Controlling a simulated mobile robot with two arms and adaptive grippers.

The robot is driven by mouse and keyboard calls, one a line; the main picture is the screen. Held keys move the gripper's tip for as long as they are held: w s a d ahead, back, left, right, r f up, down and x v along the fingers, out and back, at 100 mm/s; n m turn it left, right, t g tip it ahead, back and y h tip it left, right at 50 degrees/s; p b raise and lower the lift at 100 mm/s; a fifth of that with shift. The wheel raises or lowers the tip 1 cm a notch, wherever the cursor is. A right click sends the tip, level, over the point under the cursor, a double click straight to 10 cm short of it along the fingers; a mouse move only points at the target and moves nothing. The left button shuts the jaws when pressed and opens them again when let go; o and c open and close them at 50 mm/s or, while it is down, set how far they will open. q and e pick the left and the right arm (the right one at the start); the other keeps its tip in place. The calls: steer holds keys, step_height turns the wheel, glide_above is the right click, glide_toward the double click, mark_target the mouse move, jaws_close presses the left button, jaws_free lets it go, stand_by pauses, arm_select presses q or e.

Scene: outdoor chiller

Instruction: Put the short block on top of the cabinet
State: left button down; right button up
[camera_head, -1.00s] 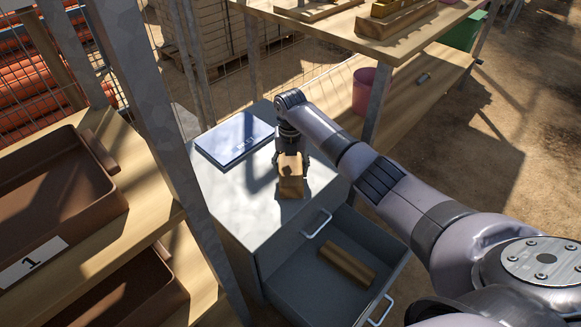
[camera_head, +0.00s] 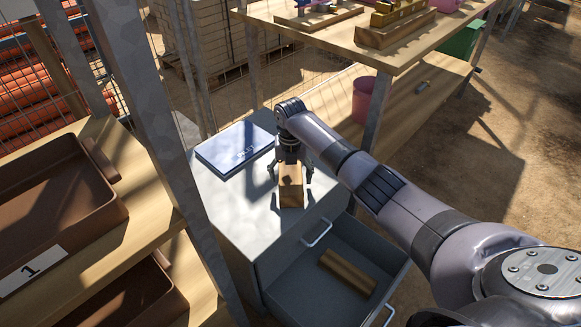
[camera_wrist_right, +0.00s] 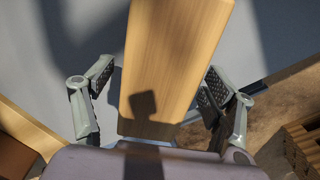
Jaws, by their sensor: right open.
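The short wooden block (camera_head: 291,194) rests on the grey cabinet top (camera_head: 235,213), near its front edge above the open drawer. My right gripper (camera_head: 290,173) is just over the block's far end, with its fingers spread to either side. In the right wrist view the block (camera_wrist_right: 175,60) fills the middle between the parted fingers (camera_wrist_right: 160,82), with gaps on both sides. A longer wooden block (camera_head: 348,271) lies in the open drawer (camera_head: 310,285). My left gripper is not in view.
A blue-white flat case (camera_head: 236,147) lies on the cabinet behind the block. A metal post (camera_head: 160,130) and shelves with brown trays (camera_head: 60,210) stand at left. A wooden workbench (camera_head: 400,45) stands behind, with a pink container (camera_head: 363,99) below its top.

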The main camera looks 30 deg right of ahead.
mark_target(291, 173)
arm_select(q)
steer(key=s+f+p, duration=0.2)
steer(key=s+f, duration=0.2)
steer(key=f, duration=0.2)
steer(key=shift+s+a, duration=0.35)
arm_select(e)
step_height(291, 173, up, 12)
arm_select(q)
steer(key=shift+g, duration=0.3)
